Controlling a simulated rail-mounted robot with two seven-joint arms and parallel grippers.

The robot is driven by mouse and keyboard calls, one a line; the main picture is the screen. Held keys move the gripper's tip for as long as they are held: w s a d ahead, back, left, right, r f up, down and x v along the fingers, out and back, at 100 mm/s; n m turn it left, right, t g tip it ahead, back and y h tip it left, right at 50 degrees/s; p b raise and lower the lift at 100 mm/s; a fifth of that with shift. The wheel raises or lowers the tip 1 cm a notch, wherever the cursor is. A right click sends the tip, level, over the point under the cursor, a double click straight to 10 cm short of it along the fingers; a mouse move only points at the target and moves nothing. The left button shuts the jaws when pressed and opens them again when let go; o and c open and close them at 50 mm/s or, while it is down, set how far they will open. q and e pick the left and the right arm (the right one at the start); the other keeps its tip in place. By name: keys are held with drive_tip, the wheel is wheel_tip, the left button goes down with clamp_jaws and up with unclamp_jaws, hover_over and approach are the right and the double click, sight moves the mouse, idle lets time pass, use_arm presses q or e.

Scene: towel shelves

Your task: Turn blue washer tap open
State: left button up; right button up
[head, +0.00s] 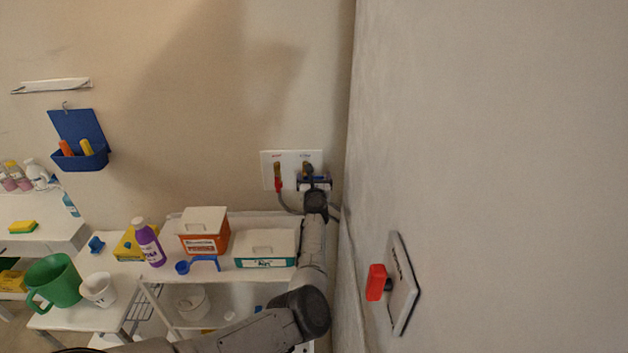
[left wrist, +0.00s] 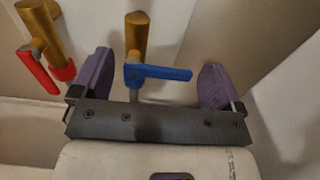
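The blue washer tap has a brass body (left wrist: 136,38) and a blue lever (left wrist: 160,73) that points right across the left wrist view. In the head view the brass part of this tap (head: 306,168) shows on the white wall plate (head: 268,162), mostly hidden by my gripper. My left gripper (left wrist: 156,64) is open, with one purple finger on each side of the blue lever. I see gaps between lever and fingers. My left gripper (head: 314,184) is at the plate in the head view. My right gripper is not in view.
A red-handled tap (left wrist: 36,68) stands close left of my left finger. The side wall (head: 480,120) is close on the right, with a red switch handle (head: 376,282) on a plate. Below are an orange-and-white box (head: 205,232), a green-and-white box (head: 265,247) and a purple bottle (head: 149,243).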

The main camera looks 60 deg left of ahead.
use_arm(q)
drive_tip(key=c, duration=0.7)
drive_tip(key=f+m+p, duration=0.1)
drive_tip(key=m, duration=0.5)
drive_tip(key=s+f+m+p, duration=0.1)
drive_tip(key=m, duration=0.5)
drive_tip(key=a+f+m+p, duration=0.1)
drive_tip(key=m, duration=0.5)
drive_tip(key=shift+s+f+p, duration=0.35)
drive_tip(key=shift+p, duration=0.05)
drive_tip(key=o, duration=0.9)
drive_tip(key=shift+r, duration=0.1)
